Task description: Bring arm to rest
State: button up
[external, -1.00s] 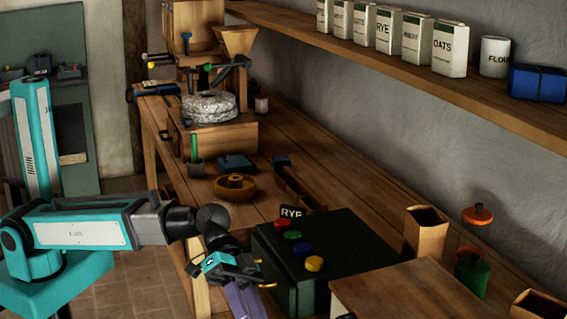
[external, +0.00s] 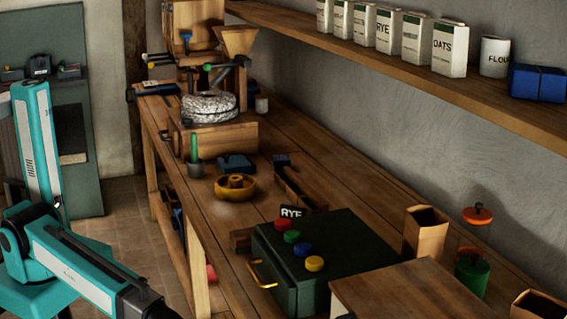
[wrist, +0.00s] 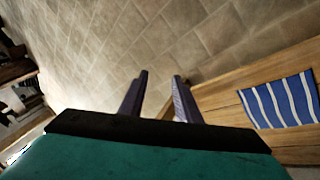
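My teal arm shows at the lower left of the external view, its forearm running down to the bottom edge, so my gripper is outside that picture. In the wrist view, the two dark fingers of my gripper (wrist: 159,92) stand apart with nothing between them. They point over the tiled floor (wrist: 190,40), with a wooden surface to their right.
The long workbench (external: 219,248) holds a green box (external: 343,240) with coloured knobs and a yellow handle, a yellow bowl (external: 232,188) and a millstone (external: 209,104). A striped blue cloth (wrist: 281,101) lies on the wood in the wrist view. Floor beside the bench is clear.

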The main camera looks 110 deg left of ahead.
jog(key=s+a+f+g+y+b, duration=0.1)
jog(key=s+a+f, duration=0.2)
jog(key=s+f, duration=0.3)
jog(key=s+a+f+n+g+y, duration=0.1)
jog(key=s+a+f+g, duration=0.15)
jog(key=s+f, duration=0.4)
jog(key=s+a+f+y+b, duration=0.1)
jog(key=s+a+f, duration=0.25)
jog(key=f, duration=0.55)
jog(key=s+a+f+g+y+b, duration=0.1)
jog(key=s+a+f+g, duration=0.1)
jog(key=s+a+f, duration=0.45)
jog(key=s+a+f+g+y+b, duration=0.15)
jog(key=s+f, duration=0.25)
jog(key=s, duration=0.6)
notch_tip(320, 180, up, 13)
jog(key=s+g+p, duration=0.1)
jog(key=s+p, duration=0.1)
jog(key=p, duration=1.1)
jog(key=shift+s+f, duration=0.2)
